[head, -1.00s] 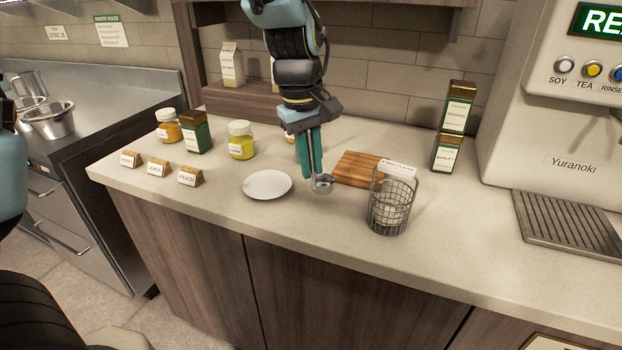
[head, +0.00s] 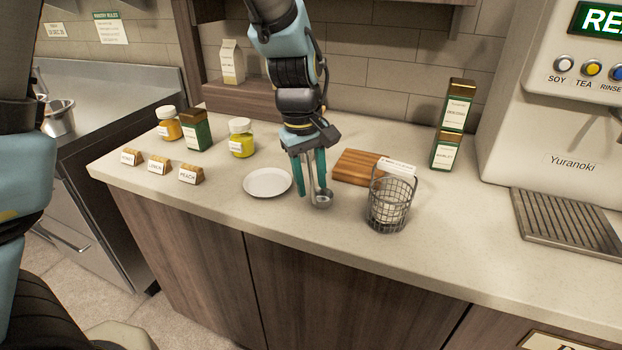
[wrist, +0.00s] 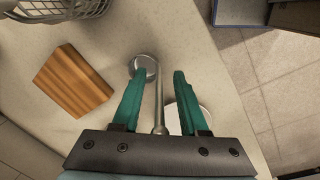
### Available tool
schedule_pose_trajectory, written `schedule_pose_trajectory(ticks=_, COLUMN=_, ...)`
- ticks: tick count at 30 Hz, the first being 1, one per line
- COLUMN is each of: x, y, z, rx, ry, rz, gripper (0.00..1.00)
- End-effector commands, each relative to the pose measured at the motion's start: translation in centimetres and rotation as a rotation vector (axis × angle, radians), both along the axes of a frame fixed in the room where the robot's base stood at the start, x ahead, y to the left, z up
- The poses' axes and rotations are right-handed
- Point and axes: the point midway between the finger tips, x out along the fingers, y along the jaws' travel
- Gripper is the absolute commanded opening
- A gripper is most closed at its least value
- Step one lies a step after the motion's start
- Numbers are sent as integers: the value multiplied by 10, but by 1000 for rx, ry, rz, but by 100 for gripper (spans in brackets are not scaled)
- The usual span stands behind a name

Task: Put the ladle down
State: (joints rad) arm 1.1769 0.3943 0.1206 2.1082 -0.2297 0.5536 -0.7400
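The small metal ladle (head: 322,199) is at the counter, right of the white plate (head: 267,182) and left of the wire basket (head: 390,205). Its bowl appears to rest on the countertop, with the handle standing up between my fingers. My gripper (head: 311,187) is open around the handle. In the wrist view my gripper (wrist: 158,75) has its two teal fingers spread, with a gap on each side of the ladle's handle (wrist: 158,105). The ladle's bowl (wrist: 144,66) shows beyond the left fingertip.
A wooden board (head: 357,167) lies behind the ladle, left of the basket. Several jars, boxes and label blocks stand at the left, including a yellow jar (head: 241,138). Two green boxes (head: 447,150) are stacked at the back. The counter in front of the ladle is clear.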

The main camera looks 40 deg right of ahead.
Motion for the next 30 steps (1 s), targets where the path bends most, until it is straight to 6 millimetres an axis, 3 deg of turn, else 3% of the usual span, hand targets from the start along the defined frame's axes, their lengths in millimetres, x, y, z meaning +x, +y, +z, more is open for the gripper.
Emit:
schedule_pose_trajectory(ticks=11, x=0, y=0, z=7, rx=-2, ry=-1, rz=0, gripper=47)
schedule_pose_trajectory(ticks=24, x=2, y=10, z=89, rx=-4, ry=-2, rz=-1, gripper=47)
schedule_pose_trajectory(ticks=30, x=2, y=13, z=115, rx=-3, ry=-1, rz=0, gripper=47)
